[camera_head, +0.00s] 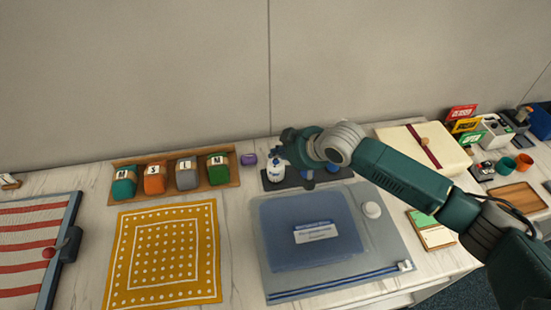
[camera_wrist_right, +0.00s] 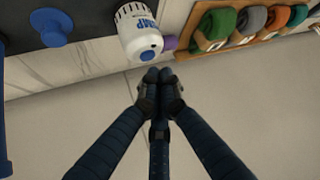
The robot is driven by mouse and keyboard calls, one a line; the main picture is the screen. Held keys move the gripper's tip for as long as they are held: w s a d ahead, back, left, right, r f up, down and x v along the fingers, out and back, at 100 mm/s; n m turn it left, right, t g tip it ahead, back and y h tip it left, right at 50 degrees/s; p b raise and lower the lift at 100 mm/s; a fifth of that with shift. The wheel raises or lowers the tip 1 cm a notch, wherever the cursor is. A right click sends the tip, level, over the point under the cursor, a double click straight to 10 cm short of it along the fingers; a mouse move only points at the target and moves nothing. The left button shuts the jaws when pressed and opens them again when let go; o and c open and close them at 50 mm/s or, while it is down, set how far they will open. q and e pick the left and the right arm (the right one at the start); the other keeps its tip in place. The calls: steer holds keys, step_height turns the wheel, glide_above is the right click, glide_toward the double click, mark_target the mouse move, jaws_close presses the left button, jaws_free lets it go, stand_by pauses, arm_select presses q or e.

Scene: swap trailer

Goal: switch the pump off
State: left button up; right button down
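The pump (camera_wrist_right: 138,30) is a white cylinder with blue lettering and a round blue button (camera_wrist_right: 148,56) on its end. In the head view the pump (camera_head: 274,172) stands on a dark mat (camera_head: 295,183) by the wall, partly behind my right gripper. My right gripper (camera_head: 282,146) is beside and above the pump. In the right wrist view its dark fingers (camera_wrist_right: 158,76) are closed together and hold nothing. The tips show close to the button; I cannot tell whether they touch the pump. My left gripper is not in view.
A blue knob-like part (camera_wrist_right: 52,28) is near the pump. A purple object (camera_head: 248,159) and a wooden tray (camera_head: 144,193) of coloured pouches lie left of it. A cream box (camera_head: 395,139) is to the right. The wall is close behind.

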mark_target(277, 164)
steer(key=shift+r, duration=0.25)
step_height(277, 164, up, 6)
steer(key=p, duration=0.5)
steer(key=shift+f+p, duration=0.1)
steer(key=shift+p, duration=0.3)
steer(key=shift+f, duration=0.1)
